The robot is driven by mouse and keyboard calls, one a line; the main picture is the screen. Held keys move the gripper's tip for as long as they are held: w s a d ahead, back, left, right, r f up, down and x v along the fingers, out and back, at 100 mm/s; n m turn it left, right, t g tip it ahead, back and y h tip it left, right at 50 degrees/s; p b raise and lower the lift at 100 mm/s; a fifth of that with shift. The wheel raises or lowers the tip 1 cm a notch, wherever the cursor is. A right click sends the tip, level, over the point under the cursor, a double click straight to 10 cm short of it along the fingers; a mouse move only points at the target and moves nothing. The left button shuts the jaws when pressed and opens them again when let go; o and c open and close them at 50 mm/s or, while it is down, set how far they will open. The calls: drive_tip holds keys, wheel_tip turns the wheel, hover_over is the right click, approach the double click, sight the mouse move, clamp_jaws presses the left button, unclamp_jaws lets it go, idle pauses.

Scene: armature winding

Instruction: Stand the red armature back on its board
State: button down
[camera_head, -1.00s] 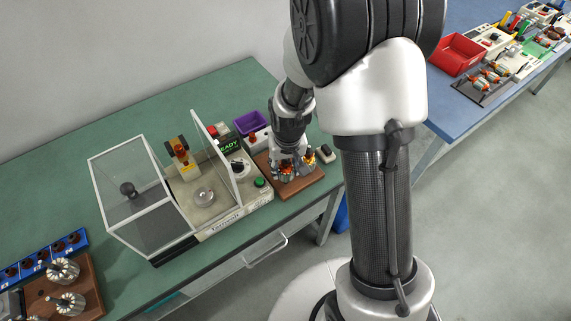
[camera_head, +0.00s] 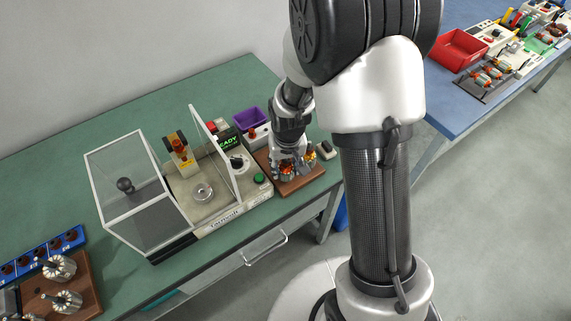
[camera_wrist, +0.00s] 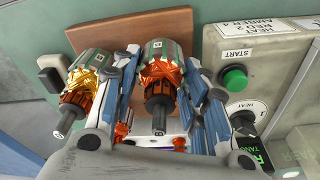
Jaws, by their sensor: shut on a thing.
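The red armature (camera_wrist: 159,75), with red-orange windings and a dark shaft pointing toward the wrist camera, is between the two fingers of my gripper (camera_wrist: 163,62). The fingers are shut on it, one on each side. It is over the brown wooden board (camera_wrist: 124,29), and I cannot tell whether its lower end touches the board. In the head view my gripper (camera_head: 288,166) is low over the board (camera_head: 312,176) and hides most of the armature.
An amber-wound armature (camera_wrist: 84,82) stands close beside the left finger. A machine (camera_head: 225,209) with a green START button (camera_wrist: 233,78) and clear guard is close by. A purple bin (camera_head: 250,117) is behind; a small dark-topped block (camera_head: 326,150) is right of the board.

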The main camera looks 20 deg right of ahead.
drive_tip(key=c, duration=0.9)
unclamp_jaws()
drive_tip(key=shift+o, duration=0.2)
drive_tip(key=shift+r, duration=0.15)
drive_tip(key=shift+r+p, duration=1.75)
drive_tip(key=shift+r, duration=0.4)
